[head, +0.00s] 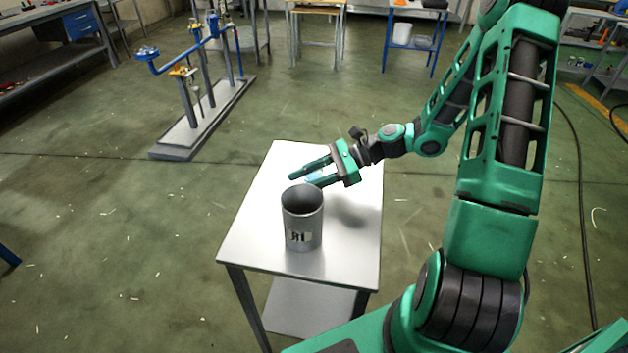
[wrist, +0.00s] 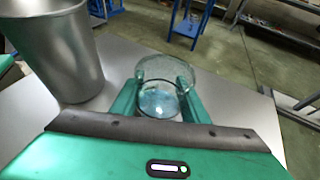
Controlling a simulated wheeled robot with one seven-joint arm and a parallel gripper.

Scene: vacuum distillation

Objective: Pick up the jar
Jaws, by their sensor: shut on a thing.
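The jar (wrist: 160,100) is a clear glass vessel with an open round rim and a bluish bottom. It sits between the two fingers of my gripper (wrist: 157,108) in the wrist view. My gripper, also in the head view (head: 312,173), is shut on the jar from the side. In the head view the jar is mostly hidden, with only a bluish, see-through patch between the fingers. The gripper is over the far part of the small table, behind the metal pot. I cannot tell whether the jar touches the tabletop.
A grey metal pot (head: 303,228) with a white label stands on the small metal table (head: 255,240), close in front of my gripper; it shows at left in the wrist view (wrist: 62,55). A blue pipe stand (head: 205,115) is on the floor to the left. The table's right side is clear.

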